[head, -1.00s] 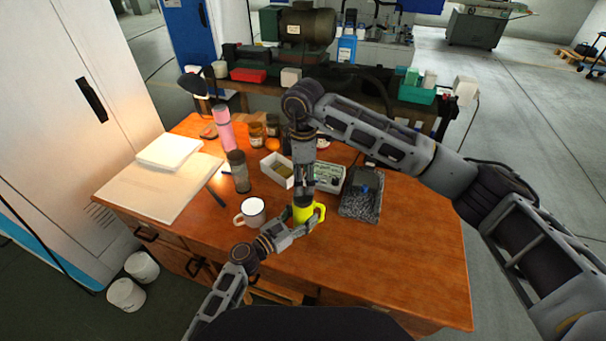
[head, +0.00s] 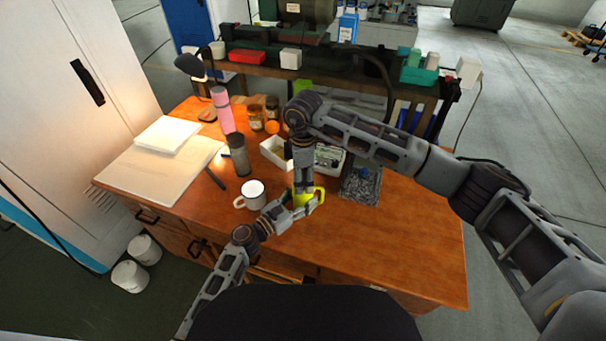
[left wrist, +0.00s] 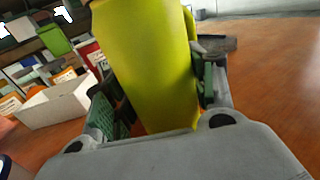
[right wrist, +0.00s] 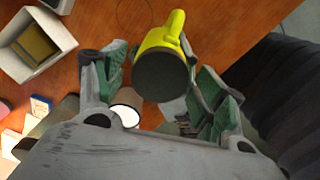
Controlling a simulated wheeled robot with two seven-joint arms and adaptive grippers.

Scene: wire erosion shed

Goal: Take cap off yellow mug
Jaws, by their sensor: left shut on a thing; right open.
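The yellow mug (head: 318,193) is at the near middle of the wooden table. My left gripper (head: 304,206) is shut on its side; in the left wrist view the mug's yellow wall (left wrist: 150,65) fills the space between the fingers. My right gripper (head: 303,184) points down over the mug and is open. In the right wrist view the dark round cap (right wrist: 160,75) covers the mug's top, between the spread fingers, with the handle (right wrist: 172,28) beside it. I cannot tell whether the fingers touch the cap. The right gripper hides most of the mug from the head view.
A white mug (head: 252,193) stands close left of the left gripper. Behind are a dark tumbler (head: 238,155), a pink bottle (head: 222,112), jars (head: 256,118) and an open white box (head: 275,150). A grey tray (head: 361,187) lies right. The table's right front is clear.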

